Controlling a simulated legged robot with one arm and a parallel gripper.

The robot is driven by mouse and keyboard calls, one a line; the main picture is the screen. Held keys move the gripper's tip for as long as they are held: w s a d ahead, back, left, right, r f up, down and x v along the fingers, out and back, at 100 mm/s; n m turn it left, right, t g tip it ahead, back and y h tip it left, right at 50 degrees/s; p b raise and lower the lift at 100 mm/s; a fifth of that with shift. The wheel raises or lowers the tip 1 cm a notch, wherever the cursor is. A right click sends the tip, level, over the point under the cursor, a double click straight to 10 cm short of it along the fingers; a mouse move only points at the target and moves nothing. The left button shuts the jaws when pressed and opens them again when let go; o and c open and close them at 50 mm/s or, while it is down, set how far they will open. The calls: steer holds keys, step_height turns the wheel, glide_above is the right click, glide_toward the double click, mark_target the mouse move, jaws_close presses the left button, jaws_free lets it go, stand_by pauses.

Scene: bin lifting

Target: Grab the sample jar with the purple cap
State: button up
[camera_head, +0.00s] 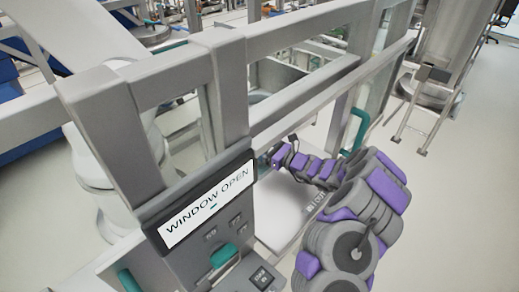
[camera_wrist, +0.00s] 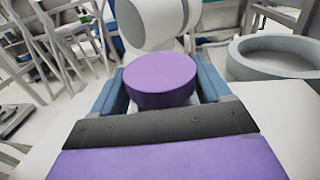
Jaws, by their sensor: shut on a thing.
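The sample jar's purple cap (camera_wrist: 160,80) fills the middle of the wrist view. It sits between the two blue fingers of my gripper (camera_wrist: 162,88), which are shut on the jar. A little of the jar's pale body shows under the cap; the rest is hidden by the cap and my gripper. In the head view my purple and grey arm reaches left to the grey-framed cabinet (camera_head: 285,98), and my gripper (camera_head: 272,160) is at its opening, partly hidden by the frame. I cannot make out the jar in the head view.
A panel reading "WINDOW OPEN" (camera_head: 208,204) is on the cabinet's near post. A teal handle (camera_head: 358,130) is beside my arm. In the wrist view, a grey round basin (camera_wrist: 275,58) stands at the right and a white cylinder (camera_wrist: 150,22) behind the cap. Open floor (camera_head: 470,200) lies at the right.

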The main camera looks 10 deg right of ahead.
mark_target(260, 147)
step_height(260, 147, up, 2)
steer(key=shift+a+r, duration=0.15)
steer(key=shift+r, duration=0.1)
steer(key=s, duration=0.3)
steer(key=shift+a+r+p, duration=0.15)
steer(key=shift+a+p, duration=0.1)
steer(key=shift+p, duration=0.1)
steer(key=c, duration=0.5)
steer(key=s, duration=0.4)
steer(key=s+p, duration=0.1)
steer(key=s, duration=0.3)
steer(key=s+d+r, duration=0.1)
steer(key=s, duration=0.4)
steer(key=shift+p, duration=0.35)
jaws_close()
steer(key=shift+d, duration=0.15)
steer(key=o, duration=1.4)
jaws_free()
steer(key=shift+c, duration=0.2)
steer(key=shift+s, duration=0.1)
